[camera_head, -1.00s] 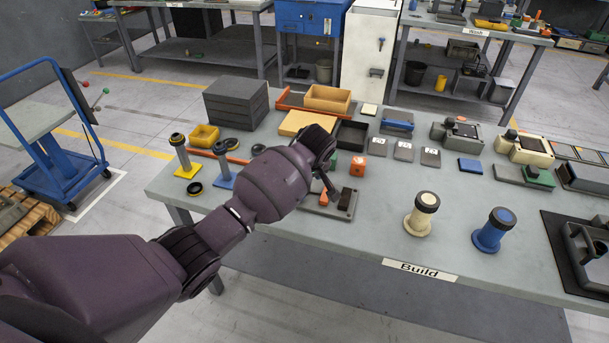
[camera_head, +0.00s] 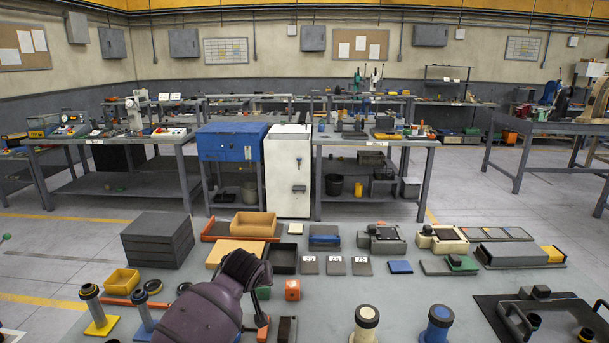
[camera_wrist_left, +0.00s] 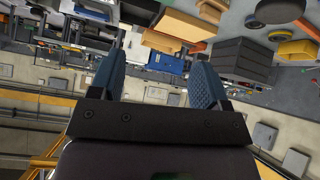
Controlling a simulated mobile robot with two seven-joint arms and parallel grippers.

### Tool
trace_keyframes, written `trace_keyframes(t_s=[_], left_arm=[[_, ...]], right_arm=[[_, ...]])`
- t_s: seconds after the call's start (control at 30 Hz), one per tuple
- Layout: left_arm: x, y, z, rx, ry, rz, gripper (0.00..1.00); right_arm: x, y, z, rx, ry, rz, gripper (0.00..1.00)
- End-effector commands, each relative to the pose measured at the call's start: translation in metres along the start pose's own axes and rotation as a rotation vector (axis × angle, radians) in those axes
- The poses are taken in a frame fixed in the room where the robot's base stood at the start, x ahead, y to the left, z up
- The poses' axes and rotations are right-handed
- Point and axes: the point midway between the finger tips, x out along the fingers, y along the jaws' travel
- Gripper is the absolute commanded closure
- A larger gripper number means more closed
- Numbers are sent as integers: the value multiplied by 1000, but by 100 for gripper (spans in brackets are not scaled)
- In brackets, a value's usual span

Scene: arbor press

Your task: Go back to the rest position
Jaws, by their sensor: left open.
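In the head view my left arm comes in at the bottom, left of centre, over the near workbench (camera_head: 340,300). The bench's goods lie beyond the fingers. My right gripper shows in neither view.
An orange block (camera_head: 292,289), a black tray (camera_head: 283,259), grey boxes (camera_head: 158,240) and a yellow bin (camera_head: 123,281) surround the arm. Cream (camera_head: 366,322) and blue (camera_head: 439,322) capped posts stand right. Benches, a blue cabinet (camera_head: 231,143) and a white cabinet (camera_head: 288,170) stand behind.

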Motion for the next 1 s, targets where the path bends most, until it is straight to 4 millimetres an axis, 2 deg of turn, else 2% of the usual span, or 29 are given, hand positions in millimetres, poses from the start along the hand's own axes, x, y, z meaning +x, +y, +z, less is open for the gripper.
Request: trace_keyframes(t_s=[0.07, 0.17, 0.37, 0.67, 0.87, 1.0], left_arm=[[-7, 6, -6, 68, 87, 67, 30], [-16, 8, -5, 152, 200, 138, 30], [-34, -11, 27, 276, 408, 213, 30], [-62, -68, 108, 343, 577, 192, 30], [-81, -111, 175, 331, 590, 145, 30], [-93, -141, 228, 298, 544, 108, 30]], right_arm=[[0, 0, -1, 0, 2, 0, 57], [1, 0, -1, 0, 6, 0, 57], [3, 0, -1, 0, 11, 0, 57], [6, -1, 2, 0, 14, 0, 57], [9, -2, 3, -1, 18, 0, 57], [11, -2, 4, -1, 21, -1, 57]])
